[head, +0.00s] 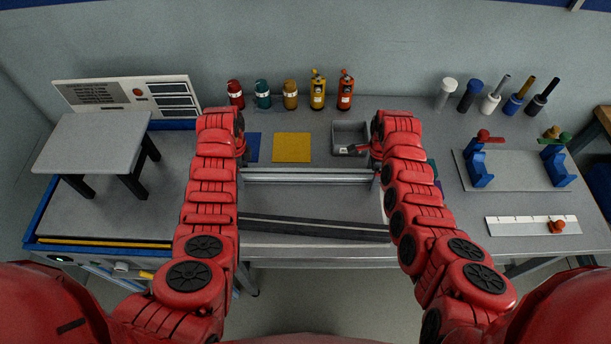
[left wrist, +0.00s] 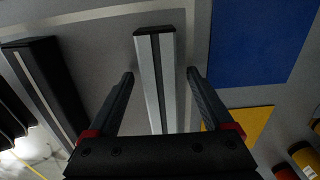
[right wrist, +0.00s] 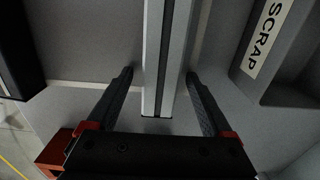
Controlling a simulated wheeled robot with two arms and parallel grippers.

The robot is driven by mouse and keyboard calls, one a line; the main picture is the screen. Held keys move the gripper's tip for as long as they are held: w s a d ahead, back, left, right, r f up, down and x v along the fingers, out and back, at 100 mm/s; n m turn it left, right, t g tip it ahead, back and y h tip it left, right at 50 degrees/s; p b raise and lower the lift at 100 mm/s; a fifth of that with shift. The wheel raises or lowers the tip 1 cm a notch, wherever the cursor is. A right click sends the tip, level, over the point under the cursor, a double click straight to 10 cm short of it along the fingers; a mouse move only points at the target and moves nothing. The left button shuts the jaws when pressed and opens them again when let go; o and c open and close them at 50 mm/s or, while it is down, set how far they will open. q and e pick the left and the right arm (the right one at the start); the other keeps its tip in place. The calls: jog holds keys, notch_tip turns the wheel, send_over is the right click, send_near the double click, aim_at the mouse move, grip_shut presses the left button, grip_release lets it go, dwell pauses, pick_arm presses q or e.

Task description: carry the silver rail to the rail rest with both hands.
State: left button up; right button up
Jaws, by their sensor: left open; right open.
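The silver rail (head: 308,175) lies crosswise on the middle of the table, between my two arms. My left gripper (left wrist: 160,76) is open, with one finger on each side of the silver rail (left wrist: 157,70) near its left end. My right gripper (right wrist: 160,74) is open, with its fingers on either side of the silver rail (right wrist: 167,60) near its right end. No grip shows, and the height of the fingers over the table is hard to tell. In the head view my wrists hide both grippers. Two blue supports on a grey plate (head: 515,172) at the right look like the rail rest.
A black rail (head: 312,228) lies in front of the silver one. A grey scrap bin (head: 349,135) stands behind its right end, near my right gripper. Blue and yellow (head: 292,147) mats lie behind. A white ruler-like strip (head: 530,225) lies before the rest. Bottles line the back.

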pick_arm(q)
grip_shut()
pick_arm(e)
grip_shut()
dwell(1.3)
